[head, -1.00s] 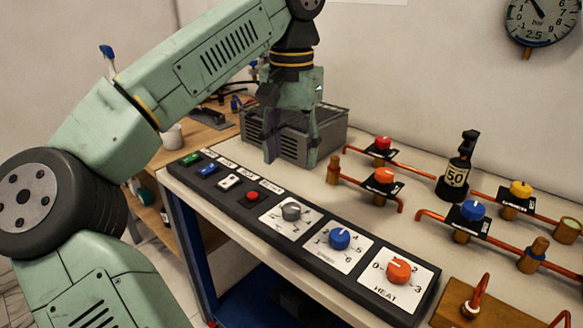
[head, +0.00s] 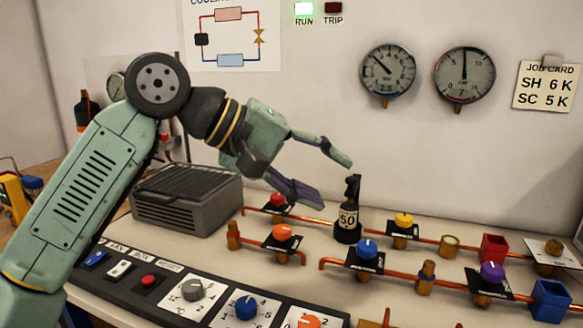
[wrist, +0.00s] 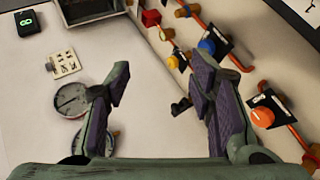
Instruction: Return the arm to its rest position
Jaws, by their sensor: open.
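My arm reaches across the bench in the head view, raised above its surface. My gripper (head: 328,178) is open, with its two fingers spread and pointing right, nothing between them. It is in front of the back wall, close to the upper left of the black bottle-like part marked 50 (head: 347,218). I cannot tell whether the lower finger touches anything. In the wrist view my gripper (wrist: 162,80) also shows open and empty, with the bench and wall gauges beyond it.
A grey ribbed box (head: 187,202) stands at the back left. Copper pipes with coloured valve knobs, such as the orange knob (head: 283,232), cover the right side. A control panel (head: 215,310) lines the front edge. Two gauges (head: 388,72) and a job card (head: 547,86) hang on the wall.

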